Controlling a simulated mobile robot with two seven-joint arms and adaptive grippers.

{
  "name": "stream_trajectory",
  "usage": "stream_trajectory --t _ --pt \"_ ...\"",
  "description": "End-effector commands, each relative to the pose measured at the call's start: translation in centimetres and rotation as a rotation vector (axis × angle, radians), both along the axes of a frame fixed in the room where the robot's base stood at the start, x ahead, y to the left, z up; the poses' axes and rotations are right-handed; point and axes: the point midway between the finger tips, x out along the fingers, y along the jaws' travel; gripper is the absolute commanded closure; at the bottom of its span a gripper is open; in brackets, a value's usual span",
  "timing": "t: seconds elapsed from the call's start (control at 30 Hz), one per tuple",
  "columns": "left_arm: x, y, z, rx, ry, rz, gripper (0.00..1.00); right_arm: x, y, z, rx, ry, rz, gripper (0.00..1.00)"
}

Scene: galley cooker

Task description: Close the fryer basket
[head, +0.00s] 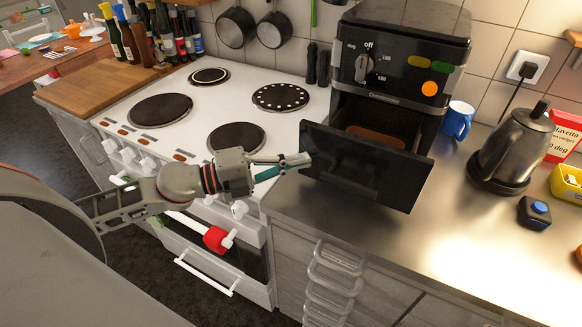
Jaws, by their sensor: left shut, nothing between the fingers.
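The black air fryer (402,62) stands on the metal counter, right of the cooker. Its basket (364,165) is pulled out, its dark front panel tilted, with a brownish interior showing behind the panel's top edge. My left gripper (303,160) is shut and empty. My right gripper is not in view.
The white cooker (140,80) with several hotplates lies left of the fryer. A blue mug (457,120) and a dark kettle (510,148) stand to the right.

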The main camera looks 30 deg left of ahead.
Motion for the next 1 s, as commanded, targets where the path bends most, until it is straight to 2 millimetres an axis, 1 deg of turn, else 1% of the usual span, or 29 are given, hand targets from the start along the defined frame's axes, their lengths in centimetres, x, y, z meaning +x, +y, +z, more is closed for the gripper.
stream_trajectory --t 0.03,0.3,0.6,0.7,0.8,0.9,1.0 --pt "1.1 0.0 0.4 0.0 -0.007 0.003 1.0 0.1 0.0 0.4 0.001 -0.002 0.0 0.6" --pt "6.6 -0.1 0.4 0.0 -0.006 0.004 1.0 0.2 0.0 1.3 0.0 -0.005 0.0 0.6" --pt "12.5 -0.4 0.2 -0.001 -0.004 0.003 1.0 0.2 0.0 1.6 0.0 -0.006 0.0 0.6" --pt "14.0 -0.4 0.2 0.0 -0.003 0.003 1.0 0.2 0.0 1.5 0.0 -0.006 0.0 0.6" --pt "15.1 -0.5 0.1 0.0 -0.003 0.002 1.0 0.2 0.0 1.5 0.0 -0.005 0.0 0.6" --pt "15.8 -0.5 0.1 0.001 -0.002 0.002 1.0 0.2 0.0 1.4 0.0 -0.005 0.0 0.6" --pt "15.6 -0.5 0.0 0.001 -0.001 0.001 1.0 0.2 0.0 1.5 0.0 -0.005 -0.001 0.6"
